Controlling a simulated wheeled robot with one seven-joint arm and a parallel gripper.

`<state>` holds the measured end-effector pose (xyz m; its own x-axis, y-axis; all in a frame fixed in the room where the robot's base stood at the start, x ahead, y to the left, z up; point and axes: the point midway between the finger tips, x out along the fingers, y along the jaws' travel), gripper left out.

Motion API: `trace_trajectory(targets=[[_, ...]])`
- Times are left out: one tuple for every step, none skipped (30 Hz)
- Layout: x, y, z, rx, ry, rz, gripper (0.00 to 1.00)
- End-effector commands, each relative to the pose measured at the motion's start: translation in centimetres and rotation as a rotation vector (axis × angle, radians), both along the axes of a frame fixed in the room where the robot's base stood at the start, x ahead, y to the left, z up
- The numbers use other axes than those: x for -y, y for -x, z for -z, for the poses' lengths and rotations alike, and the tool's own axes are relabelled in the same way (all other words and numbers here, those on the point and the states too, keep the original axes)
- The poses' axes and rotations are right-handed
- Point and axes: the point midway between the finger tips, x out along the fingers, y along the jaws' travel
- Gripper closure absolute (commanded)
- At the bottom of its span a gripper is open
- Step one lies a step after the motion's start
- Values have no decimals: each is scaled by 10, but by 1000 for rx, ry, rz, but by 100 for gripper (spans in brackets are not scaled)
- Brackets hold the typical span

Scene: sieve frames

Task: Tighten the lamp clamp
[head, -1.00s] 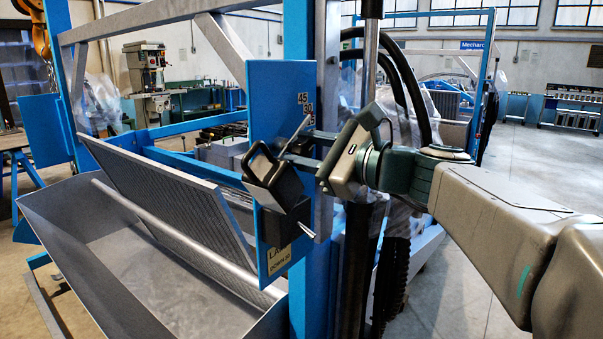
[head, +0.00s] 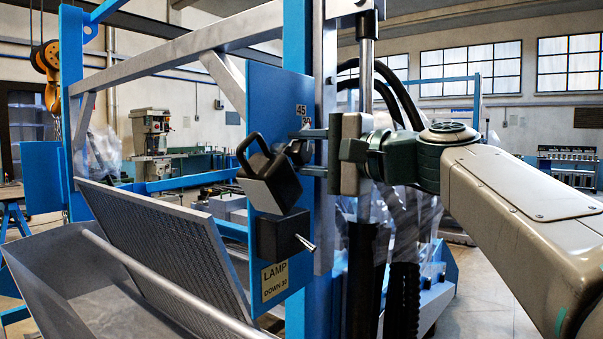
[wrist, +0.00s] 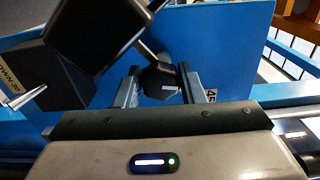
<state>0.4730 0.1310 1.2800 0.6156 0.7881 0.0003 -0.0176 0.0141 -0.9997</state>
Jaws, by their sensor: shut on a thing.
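A black box-shaped lamp (head: 270,186) with a loop handle hangs tilted on a blue plate (head: 262,110) in the head view. Its dark body also fills the upper left of the wrist view (wrist: 95,30). My gripper (head: 308,152) reaches in from the right, level, just right of the lamp. Its two fingers are shut on a small dark clamp knob (wrist: 160,82), seen between them in the wrist view. The knob is mostly hidden in the head view. A black block (head: 280,236) with a pale metal pin sits below the lamp. The tightness of the clamp cannot be told.
A yellow label (head: 275,280) on the plate reads "LAMP DOWN 30". A blue post and grey upright stand close behind my gripper, with black hoses (head: 385,85) beside it. A grey trough (head: 60,290) with a perforated screen (head: 165,240) lies at the left.

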Motion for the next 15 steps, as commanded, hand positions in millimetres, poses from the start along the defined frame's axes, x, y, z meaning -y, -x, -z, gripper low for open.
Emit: trace_trajectory(targets=[[0, 0, 5, 27, 21, -1, 87], [0, 0, 4, 41, 33, -1, 87], [0, 0, 4, 61, 49, -1, 87], [0, 0, 4, 73, 59, -1, 87], [0, 0, 4, 86, 68, -1, 87], [0, 0, 4, 101, 80, -1, 87], [0, 0, 3, 111, 88, -1, 87], [0, 0, 3, 121, 96, -1, 87], [0, 0, 3, 133, 105, -1, 87], [0, 0, 3, 139, 111, -1, 87], [0, 0, 3, 145, 116, -1, 87], [0, 0, 3, 153, 122, -1, 87], [0, 0, 2, 159, 127, -1, 87], [0, 0, 2, 163, 130, -1, 87], [0, 0, 2, 167, 133, -1, 87]])
